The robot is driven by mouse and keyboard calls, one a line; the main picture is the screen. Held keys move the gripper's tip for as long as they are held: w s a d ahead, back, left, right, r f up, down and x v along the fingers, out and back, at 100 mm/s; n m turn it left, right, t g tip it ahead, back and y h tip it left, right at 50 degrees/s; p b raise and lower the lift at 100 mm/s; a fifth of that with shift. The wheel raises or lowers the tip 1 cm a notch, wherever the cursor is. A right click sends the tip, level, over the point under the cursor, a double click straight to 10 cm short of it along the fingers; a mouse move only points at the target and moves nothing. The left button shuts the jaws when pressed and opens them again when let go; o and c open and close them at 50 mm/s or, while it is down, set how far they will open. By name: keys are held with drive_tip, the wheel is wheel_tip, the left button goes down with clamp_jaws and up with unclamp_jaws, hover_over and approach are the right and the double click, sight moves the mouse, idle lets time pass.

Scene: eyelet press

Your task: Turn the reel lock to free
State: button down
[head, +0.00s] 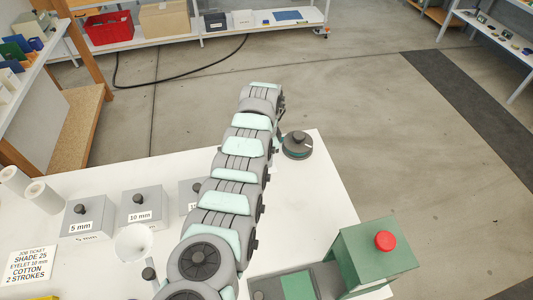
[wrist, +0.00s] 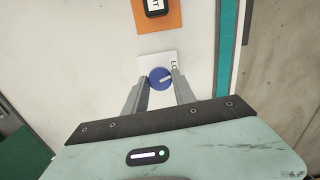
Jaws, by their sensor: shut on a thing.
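The reel lock is a round blue knob (wrist: 160,78) with a light pointer line, seen in the wrist view on a white plate (wrist: 174,60). Lettering on the plate is partly hidden by my finger; only "LO" or similar shows. My gripper (wrist: 158,82) has its two grey fingers on either side of the knob and is shut on it. The pointer line lies roughly sideways, tilted slightly up to the right. In the head view my arm hides the knob and the gripper.
An orange plate with a dark label (wrist: 157,10) lies just beyond the knob. In the head view, a green press with a red button (head: 385,241) stands at the right. Grey boxes (head: 140,207), a white funnel (head: 134,243) and a job ticket (head: 28,265) stand at the left.

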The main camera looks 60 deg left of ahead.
drive_tip(key=n, duration=0.3)
drive_tip(key=shift+n, duration=0.4)
drive_tip(key=n+b, duration=0.1)
drive_tip(key=n, duration=0.2)
drive_tip(key=shift+d+f+n+b, duration=0.1)
drive_tip(key=shift+f+n+b, duration=0.05)
drive_tip(key=shift+n+b, duration=0.2)
drive_tip(key=n+b, duration=0.2)
drive_tip(key=n, duration=0.2)
drive_tip(key=shift+b, duration=0.4)
drive_tip(key=shift+n+b, duration=0.65)
drive_tip(key=shift+n, duration=0.6)
drive_tip(key=c, duration=1)
unclamp_jaws()
drive_tip(key=shift+c, duration=0.2)
drive_tip(key=shift+r, duration=0.2)
wheel_tip(320, 180, up, 11)
drive_tip(key=p, duration=0.1)
drive_tip(key=shift+f, duration=0.15)
